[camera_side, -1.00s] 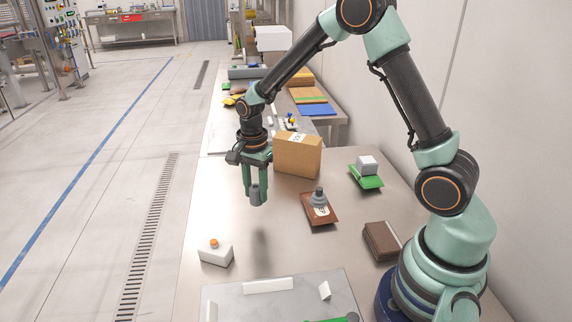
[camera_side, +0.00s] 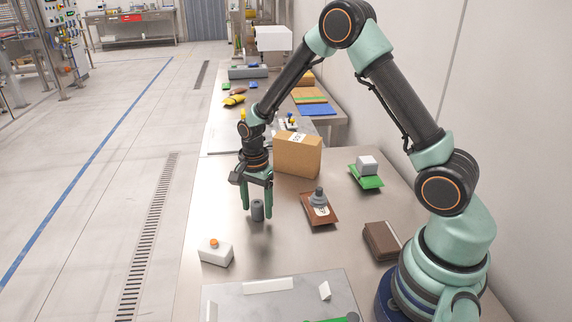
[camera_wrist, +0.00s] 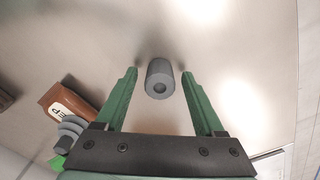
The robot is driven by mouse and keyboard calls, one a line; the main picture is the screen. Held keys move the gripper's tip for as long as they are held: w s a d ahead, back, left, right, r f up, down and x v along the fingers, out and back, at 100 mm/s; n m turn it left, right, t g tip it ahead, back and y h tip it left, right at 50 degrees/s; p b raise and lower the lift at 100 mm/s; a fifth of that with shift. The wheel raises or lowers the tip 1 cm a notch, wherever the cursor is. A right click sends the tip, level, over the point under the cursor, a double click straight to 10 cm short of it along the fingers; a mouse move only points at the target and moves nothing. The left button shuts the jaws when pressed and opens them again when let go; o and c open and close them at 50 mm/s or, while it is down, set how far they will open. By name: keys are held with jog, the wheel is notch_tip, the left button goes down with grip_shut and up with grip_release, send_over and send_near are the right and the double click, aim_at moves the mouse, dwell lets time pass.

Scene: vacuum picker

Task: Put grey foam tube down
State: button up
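The grey foam tube (camera_side: 257,210) stands upright on the steel table, between the fingers of my gripper (camera_side: 257,206). In the wrist view the tube (camera_wrist: 160,79) shows its round end with a hole. The green fingers of my gripper (camera_wrist: 160,75) are spread wide, with a clear gap on each side of the tube. Neither finger touches it.
A cardboard box (camera_side: 298,154) stands behind and right of my gripper. A brown packet with a grey suction cup (camera_side: 319,206) lies to the right. A white box with an orange button (camera_side: 215,252) is at front left. Bare table surrounds the tube.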

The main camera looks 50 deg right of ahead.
aim_at(257, 202)
notch_tip(257, 202, up, 12)
jog(key=s+a+r+n+t, duration=0.2)
jog(key=s+r+n+t, duration=0.3)
jog(key=s+r+n, duration=0.6)
jog(key=s+n, duration=0.2)
jog(key=n, duration=0.2)
jog(key=shift+s+a+r, duration=0.2)
jog(key=shift+s+r, duration=0.05)
jog(key=shift+r, duration=0.1)
jog(key=shift+o, duration=0.5)
jog(key=shift+s+n+t, duration=0.3)
jog(key=shift+s+n, duration=0.05)
jog(key=shift+n, duration=0.35)
jog(key=shift+w, duration=0.1)
